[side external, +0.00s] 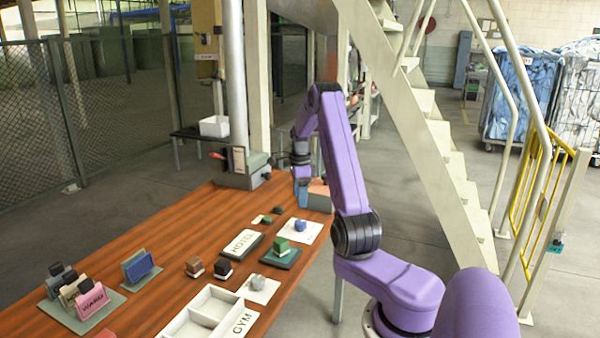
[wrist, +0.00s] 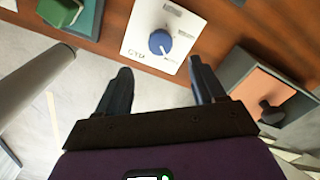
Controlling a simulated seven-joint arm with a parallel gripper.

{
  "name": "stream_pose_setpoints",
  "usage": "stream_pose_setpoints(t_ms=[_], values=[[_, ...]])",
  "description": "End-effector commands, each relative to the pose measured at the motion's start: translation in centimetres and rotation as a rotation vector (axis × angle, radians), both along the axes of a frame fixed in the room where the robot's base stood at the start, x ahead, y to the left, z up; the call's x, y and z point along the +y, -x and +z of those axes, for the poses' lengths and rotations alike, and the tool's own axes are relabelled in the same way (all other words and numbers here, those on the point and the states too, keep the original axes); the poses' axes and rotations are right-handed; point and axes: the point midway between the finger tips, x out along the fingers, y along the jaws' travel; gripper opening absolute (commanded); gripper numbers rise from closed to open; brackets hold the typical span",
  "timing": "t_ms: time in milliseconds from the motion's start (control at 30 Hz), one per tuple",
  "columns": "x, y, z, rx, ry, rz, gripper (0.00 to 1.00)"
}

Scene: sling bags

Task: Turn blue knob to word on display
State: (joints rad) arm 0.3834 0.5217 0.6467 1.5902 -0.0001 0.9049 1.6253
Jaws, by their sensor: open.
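The blue knob (wrist: 160,42) sits on a white plate (wrist: 140,25) in the wrist view, with a pale mark on its lower right side. Dark lettering, perhaps "GYM", is on the plate's lower left; a grey patch and small marks lie around the rest, too small to read. In the side view the blue knob (side external: 300,225) is on its white plate (side external: 312,236) near the table's right edge. My gripper (wrist: 162,82) is open and empty, its fingertips short of the plate. In the side view its fingers are hard to make out. I cannot tell which item is the display.
A salmon-topped grey box with a dark knob (wrist: 270,108) stands right of the plate. A green block (side external: 281,245) on a dark green base is close to the blue knob. A HOTEL sign (side external: 243,243), a white GYM tray (side external: 180,326) and a WARD card (side external: 93,299) are further left.

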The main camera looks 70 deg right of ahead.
Motion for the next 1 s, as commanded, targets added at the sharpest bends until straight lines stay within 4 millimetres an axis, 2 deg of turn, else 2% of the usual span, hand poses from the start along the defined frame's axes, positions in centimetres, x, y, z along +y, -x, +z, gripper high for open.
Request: stream_pose_setpoints(t_ms=[33, 200, 400, 600, 1000], values=[[-0.1, -0.1, 1.2, -0.003, 0.005, 0.000, 0.69], [-0.1, -0.1, 4.6, -0.003, 0.005, 0.000, 0.69], [-0.1, 0.0, 7.2, -0.001, 0.002, -0.001, 0.69], [0.0, 0.0, 8.2, -0.001, 0.001, -0.001, 0.69], [0.0, 0.0, 8.2, 0.000, 0.000, 0.000, 0.69]])
